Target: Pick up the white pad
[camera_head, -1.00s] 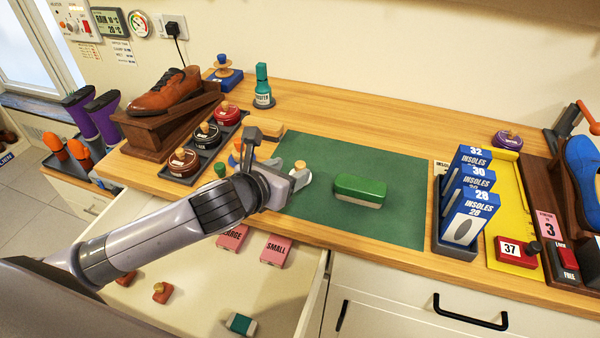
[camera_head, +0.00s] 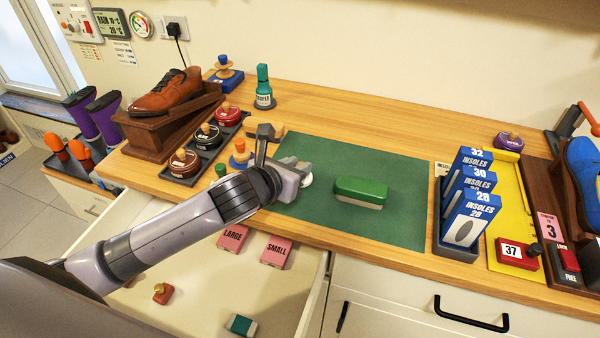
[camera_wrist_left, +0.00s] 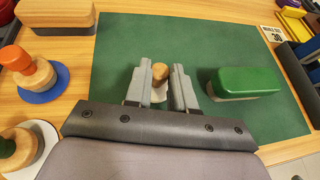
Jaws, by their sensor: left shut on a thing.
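The white pad (camera_head: 308,181) is a white disc with a wooden knob on top. It is on the green mat (camera_head: 405,215), near the mat's left edge. In the left wrist view the pad's knob (camera_wrist_left: 160,73) stands between the two fingers of my left gripper (camera_wrist_left: 160,82). The gripper is shut on the knob. In the head view my left gripper (camera_head: 295,182) hides most of the pad. Whether the disc touches the mat is hard to tell. My right gripper is not in view.
A green-topped brush (camera_head: 361,190) lies on the mat to the right. Other knobbed pads, one with an orange knob and blue disc (camera_wrist_left: 42,97), stand left of the gripper. Insole boxes (camera_head: 470,215) stand farther right. An open drawer (camera_head: 215,285) is below my arm.

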